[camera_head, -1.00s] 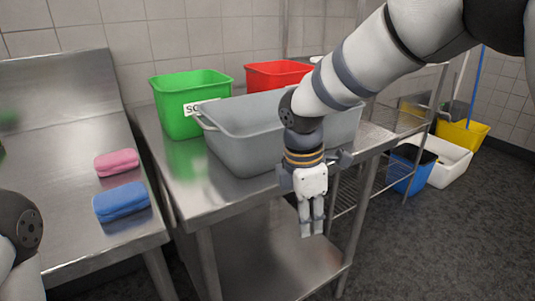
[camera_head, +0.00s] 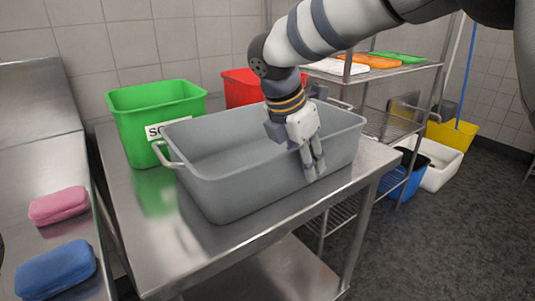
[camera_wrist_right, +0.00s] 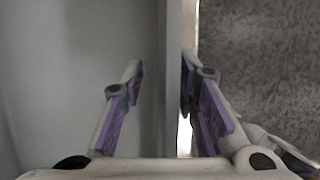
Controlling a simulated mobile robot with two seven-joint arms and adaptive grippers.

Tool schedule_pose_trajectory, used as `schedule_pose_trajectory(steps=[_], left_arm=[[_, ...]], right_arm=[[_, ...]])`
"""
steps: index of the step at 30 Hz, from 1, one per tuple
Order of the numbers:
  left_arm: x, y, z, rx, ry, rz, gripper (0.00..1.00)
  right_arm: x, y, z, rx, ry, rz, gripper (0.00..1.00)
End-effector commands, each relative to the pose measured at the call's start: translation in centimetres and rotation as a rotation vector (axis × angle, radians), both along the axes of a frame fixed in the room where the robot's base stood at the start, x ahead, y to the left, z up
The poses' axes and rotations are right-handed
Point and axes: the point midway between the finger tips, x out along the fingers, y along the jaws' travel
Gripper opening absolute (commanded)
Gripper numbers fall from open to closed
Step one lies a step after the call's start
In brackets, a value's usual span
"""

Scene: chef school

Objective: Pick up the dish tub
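The dish tub (camera_head: 250,190) is a grey rectangular bin with a light handle at its left end, standing upright on a steel table. My right gripper (camera_head: 313,170) points down at its front long wall, right of the middle. In the right wrist view, the tub's rim (camera_wrist_right: 175,110) runs between the fingers of the open right gripper (camera_wrist_right: 162,70). The left finger is over the tub's inside and the right finger is at the outer side, close to the rim. Whether either finger touches the wall, I cannot tell. My left gripper is out of view.
A green bin (camera_head: 170,110) and a red bin (camera_head: 245,88) stand behind the tub. Pink (camera_head: 58,204) and blue (camera_head: 55,268) sponges lie on the left counter. A wire shelf (camera_head: 400,75) stands right. The steel table (camera_head: 150,240) is bare in front.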

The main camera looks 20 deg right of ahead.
Motion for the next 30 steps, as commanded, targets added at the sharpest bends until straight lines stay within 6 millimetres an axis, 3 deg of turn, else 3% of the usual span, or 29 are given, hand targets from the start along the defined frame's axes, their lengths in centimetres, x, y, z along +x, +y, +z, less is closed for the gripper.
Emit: schedule_pose_trajectory(steps=[3,9,10,13,14,30], left_arm=[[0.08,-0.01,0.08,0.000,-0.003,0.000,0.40],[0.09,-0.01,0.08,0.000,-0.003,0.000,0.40],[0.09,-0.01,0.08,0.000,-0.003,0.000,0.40],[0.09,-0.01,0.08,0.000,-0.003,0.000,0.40],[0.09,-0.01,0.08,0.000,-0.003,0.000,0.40],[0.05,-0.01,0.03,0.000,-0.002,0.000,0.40]], right_arm=[[0.12,-0.55,-1.20,-0.001,-0.001,0.000,0.28],[0.17,-0.60,-1.32,0.000,-0.002,0.000,0.28],[0.17,-0.60,-1.32,0.000,-0.002,0.000,0.26],[0.17,-0.59,-1.33,0.000,-0.002,0.000,0.03],[0.17,-0.59,-1.32,0.000,-0.002,0.000,0.00],[0.16,-0.62,-1.13,-0.002,0.000,0.001,0.00]])
